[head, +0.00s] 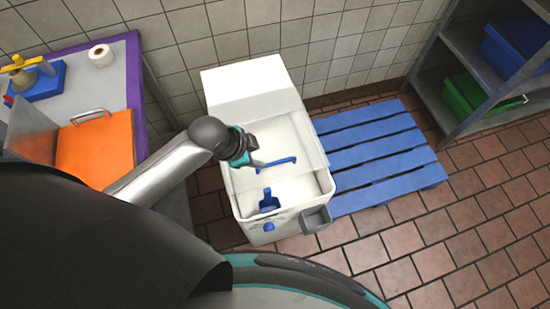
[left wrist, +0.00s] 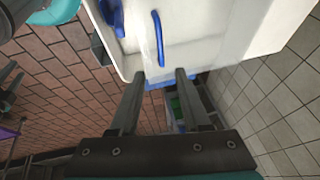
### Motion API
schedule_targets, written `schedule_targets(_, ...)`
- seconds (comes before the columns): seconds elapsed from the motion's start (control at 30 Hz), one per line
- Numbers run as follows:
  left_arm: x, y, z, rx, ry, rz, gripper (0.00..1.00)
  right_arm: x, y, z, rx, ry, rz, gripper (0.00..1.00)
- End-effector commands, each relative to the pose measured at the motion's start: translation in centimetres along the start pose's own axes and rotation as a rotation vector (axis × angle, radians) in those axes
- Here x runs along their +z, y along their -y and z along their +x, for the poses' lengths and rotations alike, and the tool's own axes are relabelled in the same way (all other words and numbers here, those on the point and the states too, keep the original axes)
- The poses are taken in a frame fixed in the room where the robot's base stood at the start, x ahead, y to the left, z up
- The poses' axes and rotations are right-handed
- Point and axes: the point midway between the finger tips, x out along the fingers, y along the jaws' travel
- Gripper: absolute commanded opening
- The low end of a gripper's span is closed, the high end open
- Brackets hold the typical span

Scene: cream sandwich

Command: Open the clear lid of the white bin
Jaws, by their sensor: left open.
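The white bin (head: 231,90) stands on the floor in the middle of the head view. Its clear lid (head: 300,140) appears to lie over the rear part of the opening and carries a blue bar handle (head: 280,162). My left gripper (head: 250,160) is over the bin's left side, beside the handle's left end. In the left wrist view, the open, empty fingers (left wrist: 161,74) point toward the handle (left wrist: 158,38), with nothing between them. The bin (left wrist: 230,25) fills the top there. The lid's exact edges are hard to see. My right gripper is not in view.
A blue scoop (head: 269,201) sits inside the bin's front part. A blue slatted pallet (head: 375,150) lies to the right, and a grey shelf (head: 460,80) with blue and green crates stands beyond. A table with an orange board (head: 95,150) is at left.

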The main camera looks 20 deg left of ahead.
Motion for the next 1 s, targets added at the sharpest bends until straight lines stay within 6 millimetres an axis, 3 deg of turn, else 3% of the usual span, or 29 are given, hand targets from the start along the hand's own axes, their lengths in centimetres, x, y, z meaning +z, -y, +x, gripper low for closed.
schedule_targets(0.2,0.0,-0.1,3.9,0.001,0.0,-0.003,0.47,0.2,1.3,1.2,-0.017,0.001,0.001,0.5)
schedule_targets(0.6,0.0,0.0,10.4,0.0,-0.001,-0.003,0.47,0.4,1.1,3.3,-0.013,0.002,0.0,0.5)
schedule_targets(0.8,0.0,0.0,12.6,-0.001,-0.001,-0.003,0.47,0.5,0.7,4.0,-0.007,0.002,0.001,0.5)
schedule_targets(1.0,0.0,0.0,13.5,-0.001,-0.001,-0.002,0.47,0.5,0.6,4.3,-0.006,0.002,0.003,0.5)
